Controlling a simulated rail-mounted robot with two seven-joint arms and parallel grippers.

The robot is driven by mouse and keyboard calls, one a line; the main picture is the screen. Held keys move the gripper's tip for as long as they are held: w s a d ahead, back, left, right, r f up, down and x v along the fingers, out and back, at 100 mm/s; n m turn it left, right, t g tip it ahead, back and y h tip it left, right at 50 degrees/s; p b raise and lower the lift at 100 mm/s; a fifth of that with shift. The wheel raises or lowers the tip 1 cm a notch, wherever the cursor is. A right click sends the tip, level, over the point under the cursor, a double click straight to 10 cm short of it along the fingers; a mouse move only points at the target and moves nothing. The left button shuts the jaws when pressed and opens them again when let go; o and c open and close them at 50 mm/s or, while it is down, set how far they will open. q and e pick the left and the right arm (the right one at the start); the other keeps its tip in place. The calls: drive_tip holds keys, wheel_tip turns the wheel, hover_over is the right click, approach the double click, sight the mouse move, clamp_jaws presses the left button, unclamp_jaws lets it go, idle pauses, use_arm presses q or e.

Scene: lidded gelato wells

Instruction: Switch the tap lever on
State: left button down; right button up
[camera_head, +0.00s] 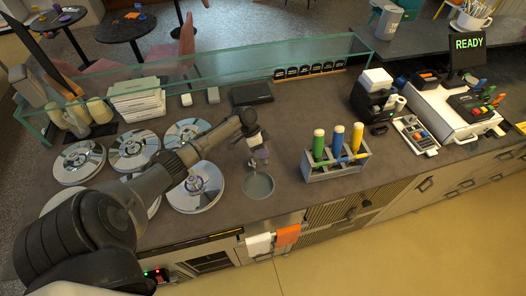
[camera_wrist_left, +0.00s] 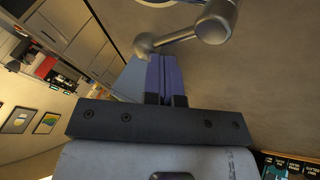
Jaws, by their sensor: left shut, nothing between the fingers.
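My left arm reaches in from the left, and its left gripper (camera_head: 261,158) points down just behind the small round sink (camera_head: 258,186). In the left wrist view the purple fingers of the left gripper (camera_wrist_left: 161,70) are together and empty. A grey metal tap lever (camera_wrist_left: 182,38), a bar with rounded ends, lies just beyond the fingertips; I cannot tell if they touch it. In the head view the tap is mostly hidden by my gripper and cannot be made out clearly. My right gripper is not in view.
Several round well lids (camera_head: 80,161) lie left of the sink. A rack (camera_head: 338,169) with green, blue and yellow handled tools stands right of it. A glass guard (camera_head: 215,68) runs along the back. Orange (camera_head: 287,235) and white cloths hang at the front.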

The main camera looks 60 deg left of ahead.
use_arm(q)
drive_tip(key=shift+d+f, duration=0.1)
drive_tip(key=shift+f, duration=0.15)
drive_tip(key=shift+w+a+b, duration=0.1)
drive_tip(key=shift+a+b, duration=0.1)
drive_tip(key=shift+b, duration=0.15)
drive_tip(key=w+a+r+b, duration=0.1)
drive_tip(key=a+r+b, duration=0.3)
drive_tip(key=a+r, duration=0.4)
drive_tip(key=shift+w+a+r, duration=0.25)
drive_tip(key=shift+a+r, duration=0.05)
drive_tip(key=shift+r, duration=0.5)
